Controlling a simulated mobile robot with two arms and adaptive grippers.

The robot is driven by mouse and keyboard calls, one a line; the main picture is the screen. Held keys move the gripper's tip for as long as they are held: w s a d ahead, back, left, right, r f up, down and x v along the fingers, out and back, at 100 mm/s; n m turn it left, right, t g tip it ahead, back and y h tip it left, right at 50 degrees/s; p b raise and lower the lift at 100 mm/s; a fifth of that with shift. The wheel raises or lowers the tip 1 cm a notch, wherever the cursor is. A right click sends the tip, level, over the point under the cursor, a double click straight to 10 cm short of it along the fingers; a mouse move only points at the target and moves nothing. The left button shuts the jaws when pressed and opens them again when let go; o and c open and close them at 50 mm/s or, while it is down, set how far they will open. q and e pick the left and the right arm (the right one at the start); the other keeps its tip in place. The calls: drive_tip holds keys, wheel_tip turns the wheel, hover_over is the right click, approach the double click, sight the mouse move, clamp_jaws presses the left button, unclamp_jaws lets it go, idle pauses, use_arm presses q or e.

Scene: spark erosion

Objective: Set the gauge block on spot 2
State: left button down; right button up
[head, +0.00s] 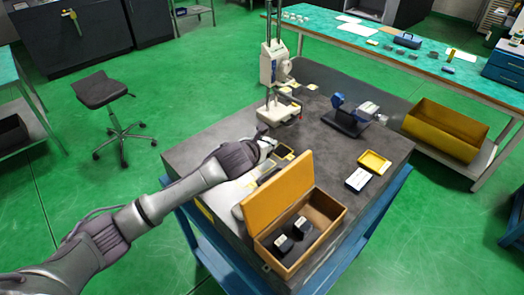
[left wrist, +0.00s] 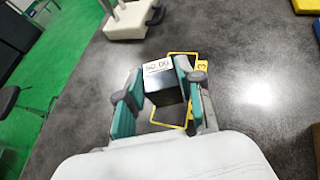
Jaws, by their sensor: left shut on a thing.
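My left gripper (head: 268,143) reaches over the dark stone table top. In the left wrist view its fingers (left wrist: 159,78) are shut on the gauge block (left wrist: 162,72), a dark block with a light top marked "50.00". The block is above or on a yellow-outlined spot (left wrist: 168,124) with a yellow tag "3" (left wrist: 202,67). I cannot tell whether it touches the table. In the head view a yellow-outlined spot (head: 284,151) shows beside the gripper, its number too small to read. Spot 2 cannot be made out. My right gripper is not in view.
An open wooden box (head: 331,205) with dark blocks stands at the table's near edge. A white-and-grey stand (head: 272,66) is behind the gripper. A blue-and-grey instrument (head: 347,121), a yellow tray (head: 374,160) and a white-topped box (head: 357,179) stand to the right.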

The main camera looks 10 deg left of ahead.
use_arm(q)
drive_tip(key=shift+s+a+f, duration=0.15)
drive_tip(key=shift+a+f, duration=0.1)
drive_tip(key=shift+a, duration=0.05)
drive_tip(key=shift+f+p, duration=0.45)
drive_tip(key=shift+f, duration=1.45)
drive_tip(key=c, duration=1.2)
unclamp_jaws()
drive_tip(key=shift+f, duration=0.2)
drive_tip(key=o, duration=0.5)
drive_tip(key=shift+s+r, duration=0.1)
drive_tip(key=shift+r, duration=0.05)
drive_tip(key=b+v, duration=0.1)
drive_tip(key=v, duration=1.1)
